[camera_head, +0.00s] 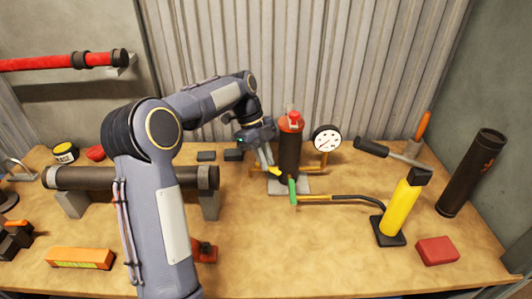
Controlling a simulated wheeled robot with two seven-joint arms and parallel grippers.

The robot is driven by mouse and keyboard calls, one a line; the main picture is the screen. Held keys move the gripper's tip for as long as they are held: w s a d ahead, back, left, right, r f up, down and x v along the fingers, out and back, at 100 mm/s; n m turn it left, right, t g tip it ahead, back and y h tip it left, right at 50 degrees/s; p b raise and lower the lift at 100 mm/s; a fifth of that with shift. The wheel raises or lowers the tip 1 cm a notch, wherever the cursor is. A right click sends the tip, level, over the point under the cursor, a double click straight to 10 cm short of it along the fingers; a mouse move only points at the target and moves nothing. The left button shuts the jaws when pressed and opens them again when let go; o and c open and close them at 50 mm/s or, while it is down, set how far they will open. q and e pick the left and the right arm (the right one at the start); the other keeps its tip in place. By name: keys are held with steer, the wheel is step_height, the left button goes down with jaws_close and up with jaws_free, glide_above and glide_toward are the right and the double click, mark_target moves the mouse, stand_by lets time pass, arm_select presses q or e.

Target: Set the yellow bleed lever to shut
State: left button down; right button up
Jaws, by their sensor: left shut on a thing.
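The dark riser pipe (289,155) stands upright on a grey base plate (303,184), with a red cap (291,118) on top. The yellow bleed lever (275,173) shows as a small yellow end low at the left side of the riser. My left gripper (270,166) reaches down beside the riser and is shut on this lever; its fingers hide much of it, so its exact angle is unclear. A round white gauge (326,139) is at the riser's right side. My right gripper is not in view.
A black tube (471,172) and red block (437,251) are farther right. A horizontal pipe (85,178) on supports stands left. The front middle is clear.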

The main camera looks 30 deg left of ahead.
arm_select(q)
steer(key=shift+s+m+g+p, duration=0.1)
steer(key=shift+m+g+p, duration=0.2)
steer(key=shift+m, duration=0.3)
steer(key=c, duration=1.4)
jaws_free()
steer(key=shift+p+v, duration=0.4)
steer(key=shift+v, duration=3.5)
steer(key=shift+c, duration=0.5)
